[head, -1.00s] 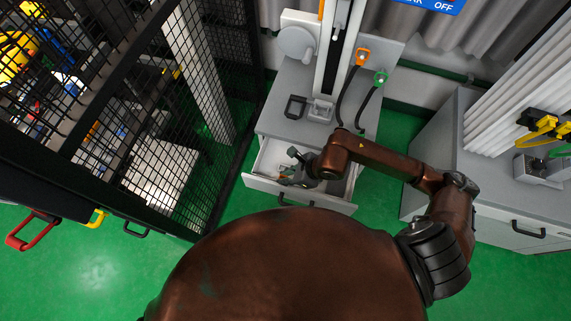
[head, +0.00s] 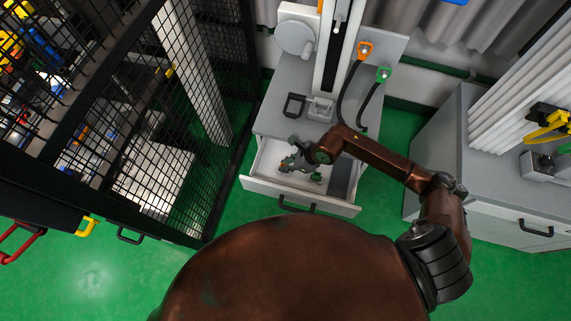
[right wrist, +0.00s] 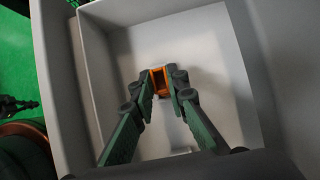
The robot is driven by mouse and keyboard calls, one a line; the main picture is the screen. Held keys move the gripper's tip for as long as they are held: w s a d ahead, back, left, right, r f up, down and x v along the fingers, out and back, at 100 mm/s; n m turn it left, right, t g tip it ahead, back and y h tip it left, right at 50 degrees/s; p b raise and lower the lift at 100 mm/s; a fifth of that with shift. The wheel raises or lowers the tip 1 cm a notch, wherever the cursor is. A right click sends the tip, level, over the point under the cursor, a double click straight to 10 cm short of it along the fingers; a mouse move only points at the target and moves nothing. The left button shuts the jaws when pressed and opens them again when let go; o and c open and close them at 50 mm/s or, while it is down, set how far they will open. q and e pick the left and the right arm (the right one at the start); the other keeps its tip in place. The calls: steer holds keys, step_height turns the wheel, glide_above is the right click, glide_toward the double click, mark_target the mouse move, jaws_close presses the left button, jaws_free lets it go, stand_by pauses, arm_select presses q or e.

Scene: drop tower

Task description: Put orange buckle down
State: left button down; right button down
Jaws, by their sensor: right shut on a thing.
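The orange buckle (right wrist: 158,82) is a small open frame between the fingertips of my right gripper (right wrist: 161,84) in the right wrist view. The gripper is shut on it. In the head view the right gripper (head: 290,164) reaches into the open white drawer (head: 270,193). The drawer's pale walls surround the fingers in the wrist view. I cannot tell whether the buckle touches the drawer floor. My left gripper is not in view.
The drawer's grey cabinet (head: 282,108) carries a tall column and a small black frame (head: 294,105). Orange (head: 365,50) and green (head: 384,74) cable-end pieces are at the back panel. A black mesh fence (head: 190,150) stands left, another grey cabinet (head: 455,180) right.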

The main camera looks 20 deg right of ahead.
steer(key=c, duration=1.9)
jaws_free()
